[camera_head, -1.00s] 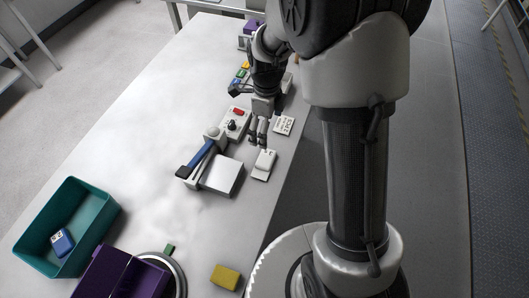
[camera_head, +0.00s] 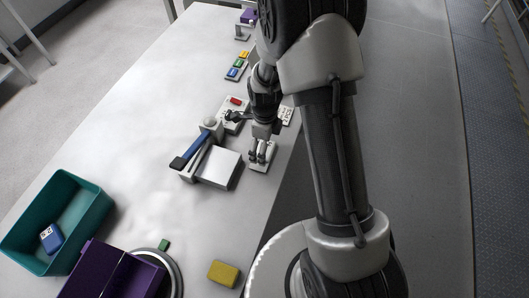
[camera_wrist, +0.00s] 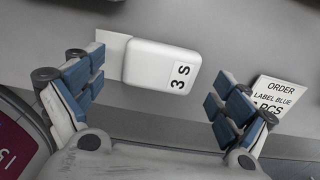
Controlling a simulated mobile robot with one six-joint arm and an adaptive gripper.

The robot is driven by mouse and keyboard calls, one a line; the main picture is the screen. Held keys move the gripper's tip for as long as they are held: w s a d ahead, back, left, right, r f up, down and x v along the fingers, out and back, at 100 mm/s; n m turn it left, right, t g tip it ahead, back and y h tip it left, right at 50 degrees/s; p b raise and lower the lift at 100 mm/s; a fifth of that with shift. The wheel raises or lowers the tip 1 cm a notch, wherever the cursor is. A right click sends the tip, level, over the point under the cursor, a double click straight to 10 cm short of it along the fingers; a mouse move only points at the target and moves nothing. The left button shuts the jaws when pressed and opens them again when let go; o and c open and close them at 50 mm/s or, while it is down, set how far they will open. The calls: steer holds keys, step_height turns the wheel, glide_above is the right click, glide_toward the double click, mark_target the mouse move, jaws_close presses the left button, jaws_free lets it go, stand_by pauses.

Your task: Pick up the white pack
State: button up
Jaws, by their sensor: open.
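The white pack (camera_wrist: 160,66) is a rounded box marked "3 S" in the wrist view. It lies on a flat white pad, whose edge (camera_wrist: 111,48) shows at its left. My gripper (camera_wrist: 155,82) is open, with blue-padded fingers to the left and right of the pack. Gaps show between the pack and both fingers. In the head view, my gripper (camera_head: 261,153) is down at the pack, whose body is mostly covered by the fingers.
An order card (camera_wrist: 275,100) lies right of the gripper. A device with a blue lever (camera_head: 196,151) and white plate (camera_head: 219,167) stands left of the pack. A teal bin (camera_head: 85,222), purple box (camera_head: 112,272) and yellow block (camera_head: 223,274) are nearer.

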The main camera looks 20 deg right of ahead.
steer(key=shift+f, duration=0.55)
steer(key=shift+c, duration=0.4)
steer(key=c, duration=1.1)
